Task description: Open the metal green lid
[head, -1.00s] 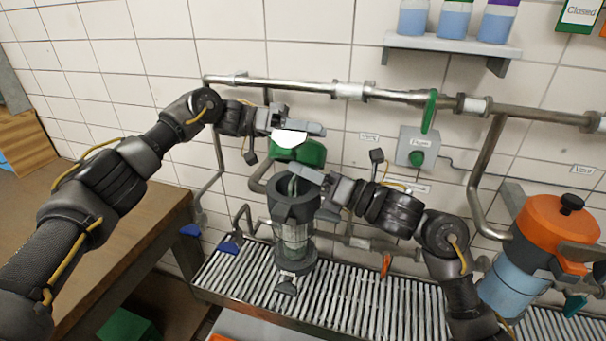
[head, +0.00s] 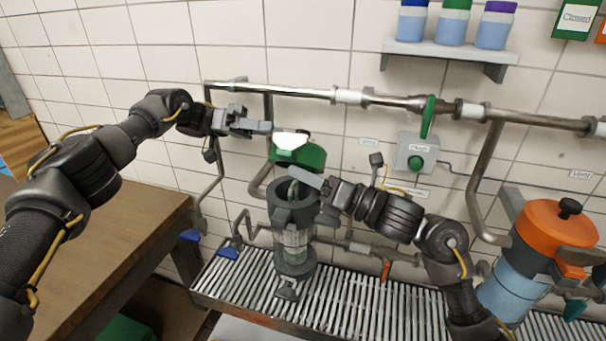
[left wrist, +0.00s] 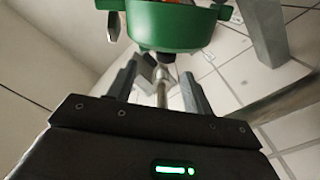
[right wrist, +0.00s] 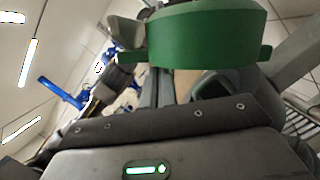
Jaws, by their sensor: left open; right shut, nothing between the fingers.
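The green lid (head: 305,155), with a pale patch on top, stands raised and tilted behind the dark rim of the clear canister (head: 294,240). Whether a hinge joins them is hidden. My left gripper (head: 262,128) is open and empty, just left of the lid's upper edge. The lid also fills the top of the left wrist view (left wrist: 175,28), beyond the fingers. My right gripper (head: 312,180) is shut and empty at the canister's rim, in front of and below the lid. The lid shows close above it in the right wrist view (right wrist: 208,38).
The canister stands on a slatted metal grate (head: 370,300). A steel pipe (head: 300,92) with a green handle (head: 428,117) runs along the tiled wall. An orange-topped blue container (head: 515,285) is at right. A wooden table (head: 120,215) is at left with bare top.

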